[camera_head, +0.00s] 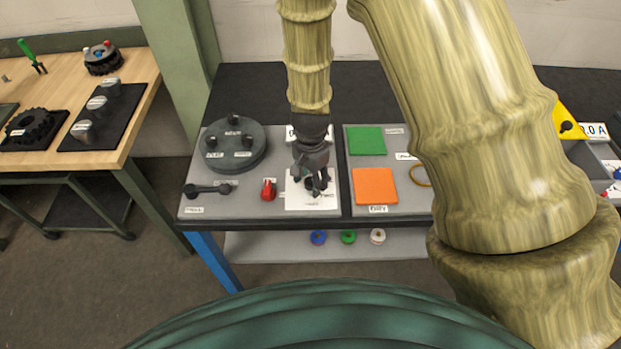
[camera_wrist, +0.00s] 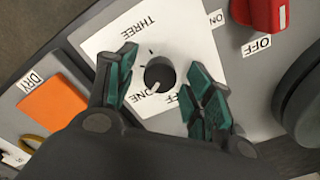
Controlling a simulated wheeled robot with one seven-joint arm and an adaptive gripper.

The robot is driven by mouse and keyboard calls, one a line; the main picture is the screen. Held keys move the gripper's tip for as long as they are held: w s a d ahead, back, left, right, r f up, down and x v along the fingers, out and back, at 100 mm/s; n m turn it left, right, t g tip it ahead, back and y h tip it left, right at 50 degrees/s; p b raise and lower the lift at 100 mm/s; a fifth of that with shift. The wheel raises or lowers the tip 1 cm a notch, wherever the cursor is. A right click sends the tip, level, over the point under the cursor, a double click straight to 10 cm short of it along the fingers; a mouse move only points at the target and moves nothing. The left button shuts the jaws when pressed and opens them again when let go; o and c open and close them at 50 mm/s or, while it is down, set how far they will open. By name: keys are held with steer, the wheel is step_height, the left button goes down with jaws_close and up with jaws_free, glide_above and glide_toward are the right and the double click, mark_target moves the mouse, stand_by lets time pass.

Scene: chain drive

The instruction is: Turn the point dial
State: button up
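The point dial is a small round black knob (camera_wrist: 159,75) on a white plate (camera_wrist: 125,35). Its light pointer mark sits at the knob's lower edge in the wrist view, toward the printed ONE. THREE is printed at the upper left; OFF is partly covered by a finger. My gripper (camera_wrist: 162,72) is open, with one green-padded finger on each side of the knob and gaps between. In the head view my gripper (camera_head: 315,187) points down over the white plate (camera_head: 300,203) and hides most of the dial.
A red switch (camera_head: 268,189) stands just left of the plate, with a round black fixture (camera_head: 240,160) behind it. Green (camera_head: 366,141) and orange (camera_head: 375,186) squares lie on the panel to the right. A wooden bench (camera_head: 140,72) is at the left.

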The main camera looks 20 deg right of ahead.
mark_target(311, 181)
step_height(311, 181, up, 12)
stand_by(1.0)
steer(key=shift+d, duration=0.1)
stand_by(0.4)
